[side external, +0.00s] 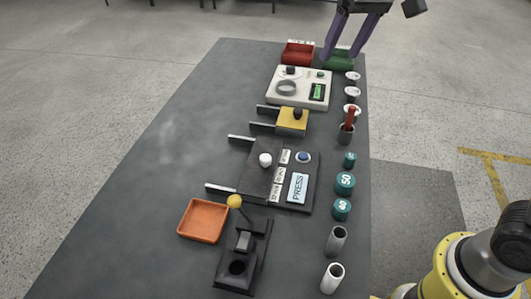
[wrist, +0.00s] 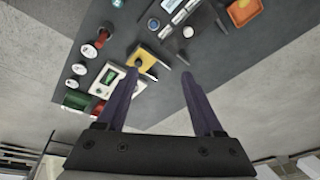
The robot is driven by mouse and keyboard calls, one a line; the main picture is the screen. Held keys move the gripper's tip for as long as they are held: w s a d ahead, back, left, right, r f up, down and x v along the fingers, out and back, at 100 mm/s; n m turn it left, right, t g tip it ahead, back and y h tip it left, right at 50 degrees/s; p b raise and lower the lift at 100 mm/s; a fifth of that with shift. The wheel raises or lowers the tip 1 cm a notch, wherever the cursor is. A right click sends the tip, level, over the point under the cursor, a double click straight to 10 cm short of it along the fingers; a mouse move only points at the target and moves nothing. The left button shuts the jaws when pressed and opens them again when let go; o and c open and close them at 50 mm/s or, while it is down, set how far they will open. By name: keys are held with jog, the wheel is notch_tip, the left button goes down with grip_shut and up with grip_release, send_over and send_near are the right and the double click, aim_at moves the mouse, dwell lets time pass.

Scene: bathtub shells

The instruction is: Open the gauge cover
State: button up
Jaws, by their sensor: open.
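A white panel box (side external: 273,98) stands at the far part of the dark table in the side view. It carries a dark knob (side external: 290,70), a grey oval ring (side external: 287,87) and a small green display (side external: 317,91). I cannot tell for sure which part is the gauge cover. In the wrist view the white panel (wrist: 99,87) is at the left, partly hidden by my left finger. My gripper (side external: 339,57) is open and empty, at the far end of the table by the green tray. Its two fingers are apart in the wrist view (wrist: 160,74).
A red tray (side external: 297,55) and a green tray (side external: 338,62) sit behind the panel. A yellow block (side external: 293,122) with a dark knob is in front of it. Cups and teal weights line the right edge. The table's left side is clear.

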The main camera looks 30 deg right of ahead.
jog(key=w+a+f+g, duration=0.2)
jog(key=w+a+f, duration=0.5)
jog(key=w+f, duration=0.1)
jog(key=n+g, duration=0.1)
jog(key=n, duration=0.1)
send_over(265, 157)
notch_tip(265, 157, down, 9)
jog(key=shift+h, duration=0.3)
notch_tip(265, 157, down, 13)
jog(key=shift+s+f, duration=0.1)
grip_shut()
dwell(0.6)
